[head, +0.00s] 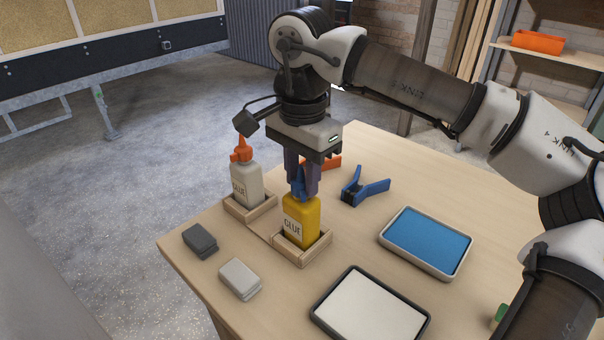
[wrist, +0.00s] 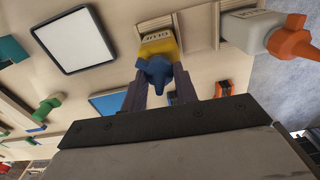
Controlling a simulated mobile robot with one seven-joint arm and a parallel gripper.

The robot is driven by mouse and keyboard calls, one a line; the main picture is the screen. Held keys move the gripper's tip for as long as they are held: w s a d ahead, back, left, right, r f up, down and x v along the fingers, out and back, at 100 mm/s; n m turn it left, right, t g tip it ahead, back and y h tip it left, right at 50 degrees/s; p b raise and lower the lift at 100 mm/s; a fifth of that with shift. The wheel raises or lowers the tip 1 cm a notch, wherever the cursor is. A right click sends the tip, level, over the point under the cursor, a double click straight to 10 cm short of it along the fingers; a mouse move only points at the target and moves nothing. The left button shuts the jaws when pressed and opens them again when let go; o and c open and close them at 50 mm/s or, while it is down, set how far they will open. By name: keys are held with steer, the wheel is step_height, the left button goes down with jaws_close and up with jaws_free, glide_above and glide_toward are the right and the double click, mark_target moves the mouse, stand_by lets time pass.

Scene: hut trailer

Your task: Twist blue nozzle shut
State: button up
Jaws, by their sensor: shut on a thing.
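A yellow glue bottle (head: 299,222) stands upright in a small wooden holder (head: 312,250) near the table's left edge. Its blue nozzle (head: 298,182) is on top, partly hidden by my fingers in the head view. My gripper (head: 301,188) points straight down over the bottle and is shut on the blue nozzle. In the wrist view the nozzle (wrist: 155,73) sits between the two grey fingers, with the yellow bottle (wrist: 160,46) beyond it. Whether the nozzle is twisted open or shut cannot be told.
A white glue bottle with an orange nozzle (head: 243,183) stands in a neighbouring holder. A blue clamp (head: 364,190) and an orange clamp (head: 331,163) lie behind. A blue-filled tray (head: 428,238), a white-filled tray (head: 370,306) and grey blocks (head: 200,240) lie around. Table between is clear.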

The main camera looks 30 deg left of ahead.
steer(key=m, duration=0.5)
steer(key=shift+m, duration=0.3)
steer(key=m+b, duration=0.1)
steer(key=m, duration=0.3)
steer(key=shift+m, duration=0.3)
steer(key=o, duration=1)
step_height(320, 180, up, 14)
steer(key=shift+f+p, duration=0.1)
steer(key=shift+p, duration=0.25)
